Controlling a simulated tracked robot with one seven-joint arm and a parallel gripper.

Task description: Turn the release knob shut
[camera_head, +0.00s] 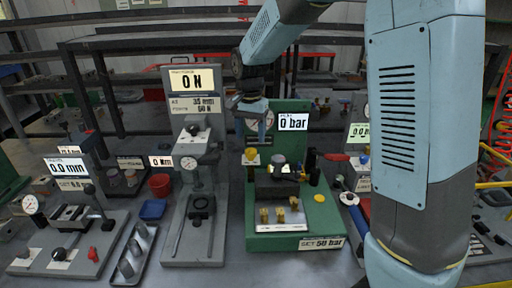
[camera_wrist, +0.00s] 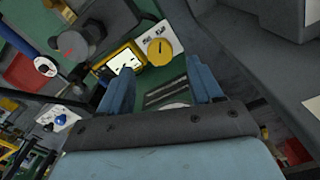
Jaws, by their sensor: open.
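A yellow round knob (camera_head: 250,155), which seems to be the release knob, sits on a white plate on the green press stand (camera_head: 310,225). In the wrist view the knob (camera_wrist: 160,51) shows a dark slot line and lies just beyond the fingertips. The plate's lettering is too small to read. My gripper (camera_head: 252,124) hangs above the knob, apart from it, in front of the stand's dial gauge. In the wrist view my gripper (camera_wrist: 158,72) has its two blue fingers spread with nothing held between them. The stand's display (camera_head: 293,122) reads 0 bar.
A red cup (camera_head: 159,184) and blue tray (camera_head: 152,209) sit further left.

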